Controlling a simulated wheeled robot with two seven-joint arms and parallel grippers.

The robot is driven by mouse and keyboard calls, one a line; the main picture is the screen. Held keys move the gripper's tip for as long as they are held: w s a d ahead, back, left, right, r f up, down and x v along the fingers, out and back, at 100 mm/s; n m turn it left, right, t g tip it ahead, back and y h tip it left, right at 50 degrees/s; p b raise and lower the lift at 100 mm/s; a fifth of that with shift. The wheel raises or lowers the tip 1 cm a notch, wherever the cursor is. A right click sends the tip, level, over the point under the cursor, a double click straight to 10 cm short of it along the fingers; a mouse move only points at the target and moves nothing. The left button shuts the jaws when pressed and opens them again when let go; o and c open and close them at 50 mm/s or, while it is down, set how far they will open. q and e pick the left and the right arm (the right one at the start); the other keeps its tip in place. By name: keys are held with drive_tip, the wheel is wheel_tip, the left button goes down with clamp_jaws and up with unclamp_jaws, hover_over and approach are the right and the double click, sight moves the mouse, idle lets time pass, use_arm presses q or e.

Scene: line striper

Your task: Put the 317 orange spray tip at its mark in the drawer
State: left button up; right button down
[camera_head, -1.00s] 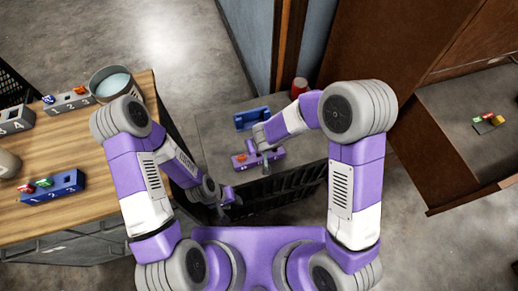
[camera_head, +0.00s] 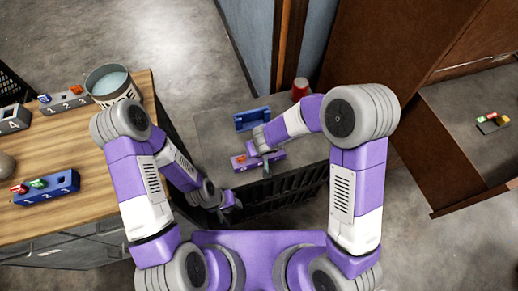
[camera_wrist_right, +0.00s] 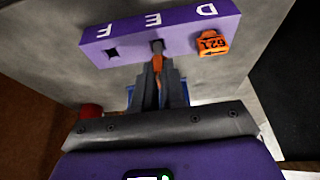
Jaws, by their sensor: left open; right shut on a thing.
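A purple block (camera_wrist_right: 160,33) marked D, E and F stands on a grey top, and it also shows in the head view (camera_head: 277,155). My right gripper (camera_wrist_right: 159,80) is at its E slot, fingers shut on an orange tip (camera_wrist_right: 157,62), mostly hidden between them. I cannot read that tip's number or tell whether it is still in the slot. Another orange tip (camera_wrist_right: 212,43) with partly legible dark marks sits at D. The F hole is empty. My left gripper (camera_head: 231,202) is open and empty, left of the grey top. I cannot make out the drawer mark.
A blue holder (camera_head: 252,118) and a red cup (camera_head: 300,88) stand behind the purple block. A black mesh basket (camera_head: 285,188) is in front. The wooden table (camera_head: 100,150) at left holds a bucket (camera_head: 112,84) and a blue block (camera_head: 48,189) with tips. Tips lie on the dark right surface (camera_head: 460,110).

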drive_tip(key=c, duration=1.2)
unclamp_jaws()
drive_tip(key=shift+r+p, duration=0.35)
drive_tip(key=shift+p, duration=0.15)
wheel_tip(320, 180, up, 2)
drive_tip(key=shift+s+p, duration=0.1)
drive_tip(key=shift+p, duration=0.8)
drive_tip(key=p+v, duration=0.4)
drive_tip(key=v, duration=0.6)
drive_tip(key=s+d+f+m+g+y, duration=0.1)
drive_tip(key=s+d+f+m, duration=0.2)
drive_tip(key=s+f, duration=0.3)
drive_tip(key=s+d+f+m+g+y, duration=0.2)
drive_tip(key=s+d+f, duration=0.3)
drive_tip(key=f, duration=0.7)
drive_tip(key=shift+s+d+f+m, duration=0.2)
drive_tip(key=shift+s+f+m, duration=0.15)
drive_tip(key=shift+s+m, duration=0.45)
drive_tip(key=shift+s, duration=0.2)
